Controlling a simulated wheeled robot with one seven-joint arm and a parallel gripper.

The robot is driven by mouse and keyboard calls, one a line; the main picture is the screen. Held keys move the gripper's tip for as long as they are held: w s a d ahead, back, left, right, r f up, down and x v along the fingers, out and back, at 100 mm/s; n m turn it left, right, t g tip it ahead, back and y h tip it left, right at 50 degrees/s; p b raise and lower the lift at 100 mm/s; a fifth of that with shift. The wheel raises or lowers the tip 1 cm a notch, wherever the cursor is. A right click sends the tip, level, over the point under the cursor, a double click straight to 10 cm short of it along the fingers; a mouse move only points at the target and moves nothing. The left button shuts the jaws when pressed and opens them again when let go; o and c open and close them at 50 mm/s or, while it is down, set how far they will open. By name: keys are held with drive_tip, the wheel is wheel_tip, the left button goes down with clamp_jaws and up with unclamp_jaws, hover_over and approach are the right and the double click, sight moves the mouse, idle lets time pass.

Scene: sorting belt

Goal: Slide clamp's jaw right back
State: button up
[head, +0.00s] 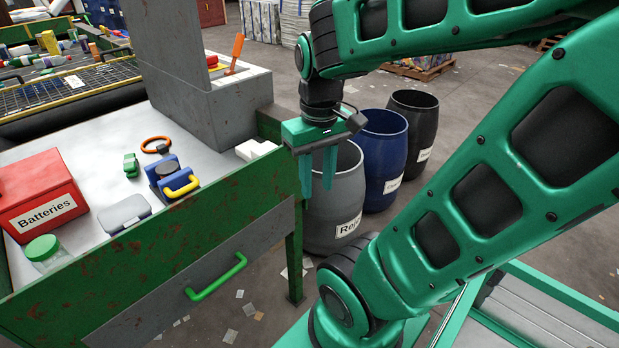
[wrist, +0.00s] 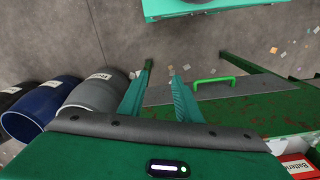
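A blue block-shaped device with a dark round top and a yellow handle (head: 172,178) lies on the grey worktop; it looks like the clamp, though its jaw is hard to make out at this size. My gripper (head: 317,188) hangs to the right of the bench, fingers pointing down, well apart from the clamp. In the wrist view my gripper (wrist: 161,68) has its two fingers apart with nothing between them. The clamp does not show in the wrist view.
Around the clamp are a green item (head: 131,165), an orange ring (head: 155,145), a grey case (head: 124,213), a green-lidded jar (head: 47,253) and a red Batteries box (head: 42,193). A grey upright panel (head: 170,45) stands behind. Barrels (head: 335,210) stand right of the bench.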

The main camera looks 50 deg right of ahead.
drive_tip(key=s+f+m, duration=0.1)
drive_tip(key=s+m, duration=0.2)
drive_tip(key=s, duration=0.1)
drive_tip(key=n+t, duration=0.1)
drive_tip(key=n, duration=1.7)
approach(182, 189)
drive_tip(key=s+d, duration=0.2)
drive_tip(key=s+d+r, duration=0.1)
drive_tip(key=s+d, duration=0.1)
drive_tip(key=d, duration=0.1)
drive_tip(key=s+d+r, duration=0.1)
drive_tip(key=s+d, duration=0.1)
drive_tip(key=shift+s+d, duration=0.25)
drive_tip(key=shift+s, duration=0.15)
drive_tip(key=w+a+n, duration=0.6)
drive_tip(key=a, duration=0.1)
drive_tip(key=shift+t, duration=0.4)
drive_tip(key=f, duration=0.3)
drive_tip(key=w+f, duration=0.1)
drive_tip(key=f, duration=0.6)
drive_tip(key=shift+w+a, duration=0.15)
drive_tip(key=shift+w, duration=0.15)
drive_tip(key=shift+r, duration=0.1)
